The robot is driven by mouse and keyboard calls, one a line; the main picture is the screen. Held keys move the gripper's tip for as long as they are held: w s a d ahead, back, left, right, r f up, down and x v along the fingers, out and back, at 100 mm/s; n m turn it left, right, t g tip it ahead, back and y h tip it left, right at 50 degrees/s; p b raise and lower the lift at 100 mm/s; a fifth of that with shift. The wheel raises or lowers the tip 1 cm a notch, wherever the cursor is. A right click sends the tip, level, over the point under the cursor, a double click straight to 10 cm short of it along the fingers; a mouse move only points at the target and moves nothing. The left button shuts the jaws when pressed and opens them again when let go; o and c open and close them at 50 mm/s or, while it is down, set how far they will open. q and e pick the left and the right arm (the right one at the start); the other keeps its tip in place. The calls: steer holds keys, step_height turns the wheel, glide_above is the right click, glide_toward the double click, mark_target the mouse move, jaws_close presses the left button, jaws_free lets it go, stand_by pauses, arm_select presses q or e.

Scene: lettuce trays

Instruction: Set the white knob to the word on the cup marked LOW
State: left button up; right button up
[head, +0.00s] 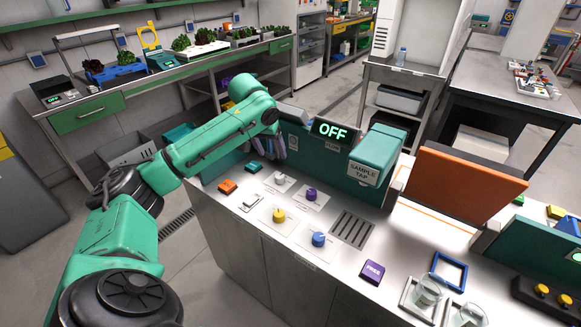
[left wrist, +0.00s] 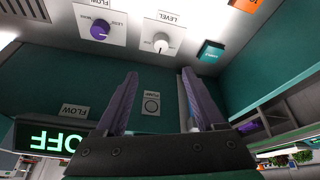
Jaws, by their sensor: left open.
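The white knob (head: 280,178) stands on a white card on the steel counter, at the back left of a group of knobs. In the left wrist view the white knob (left wrist: 161,42) sits on a card reading LEVEL, beyond the fingertips. My left gripper (head: 279,147) is at the teal panel behind the knob, apart from it. Its purple fingers (left wrist: 158,76) are open with nothing between them. Two clear cups, one in a frame (head: 428,291) and one beside it (head: 469,315), stand at the lower right. Their markings are not readable. My right gripper is not in view.
Purple (head: 311,194), yellow (head: 278,215) and blue (head: 319,239) knobs surround the white one. A display (head: 331,132) reads OFF. The teal SAMPLE TAP block (head: 376,154) overhangs the counter, with a drain grate (head: 352,229) in front. An orange panel (head: 467,182) stands right.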

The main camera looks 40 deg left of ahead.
arm_select(q)
steer(key=p, duration=0.1)
glide_toward(279, 176)
steer(key=f, duration=0.1)
steer(key=x, duration=0.7)
steer(key=shift+w+r, duration=0.1)
steer(key=shift+w, duration=0.1)
steer(key=shift+w+a+f, duration=0.1)
steer(key=shift+f, duration=0.35)
steer(key=c, duration=0.3)
jaws_close()
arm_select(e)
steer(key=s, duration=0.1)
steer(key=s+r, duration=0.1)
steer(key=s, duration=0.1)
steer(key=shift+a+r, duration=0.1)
